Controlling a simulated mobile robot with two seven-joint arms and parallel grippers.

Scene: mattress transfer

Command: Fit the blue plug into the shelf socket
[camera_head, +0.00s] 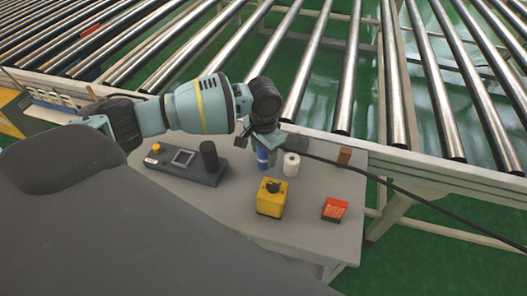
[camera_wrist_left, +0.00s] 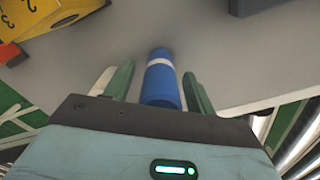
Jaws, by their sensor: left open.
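A blue plug (camera_wrist_left: 160,82), a cylinder with a white band, shows in the left wrist view between the two green fingers of my left gripper (camera_wrist_left: 158,72). The fingers are open, with a gap on each side of the plug. In the head view the blue plug (camera_head: 262,158) stands on the grey table, directly under my left gripper (camera_head: 262,146), which hides its top. My right gripper is not in view. I cannot make out a shelf socket in either view.
The grey table (camera_head: 230,220) also holds a dark control panel (camera_head: 188,163), a white roll (camera_head: 291,164), a yellow box with a black knob (camera_head: 270,203), a red box (camera_head: 335,209) and a brown block (camera_head: 344,156). A black cable (camera_head: 400,188) runs right. Roller conveyors (camera_head: 345,75) stand behind.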

